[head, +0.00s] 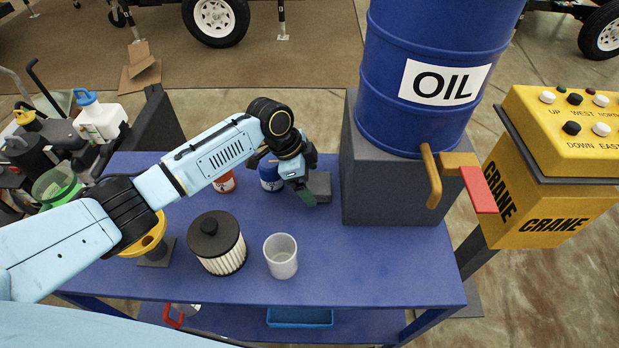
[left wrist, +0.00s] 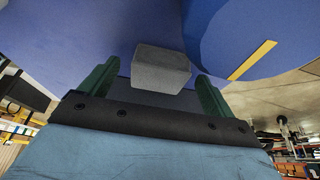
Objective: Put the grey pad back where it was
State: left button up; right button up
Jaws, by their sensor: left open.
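The grey pad (head: 320,184) lies on the blue table, left of the dark grey block under the oil drum. In the left wrist view the pad (left wrist: 160,70) shows as a grey block between the two green fingers, with space on both sides. My left gripper (head: 305,192) is open at the pad, its green finger in front of the pad's left part. Whether a finger touches the pad, I cannot tell. My right gripper is not in view.
A blue jar (head: 270,178) and an orange jar (head: 225,183) stand left of the gripper. A black-topped filter (head: 217,246) and a clear cup (head: 281,258) stand nearer. The oil drum (head: 425,75) rests on the dark block (head: 390,195). The table's front right is clear.

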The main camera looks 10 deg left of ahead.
pick_arm(q)
jog(key=w+p+v, duration=0.1)
jog(key=p+v, duration=0.1)
jog(key=v, duration=0.9)
jog(key=shift+s+r, duration=0.3)
jog(key=shift+s, duration=0.2)
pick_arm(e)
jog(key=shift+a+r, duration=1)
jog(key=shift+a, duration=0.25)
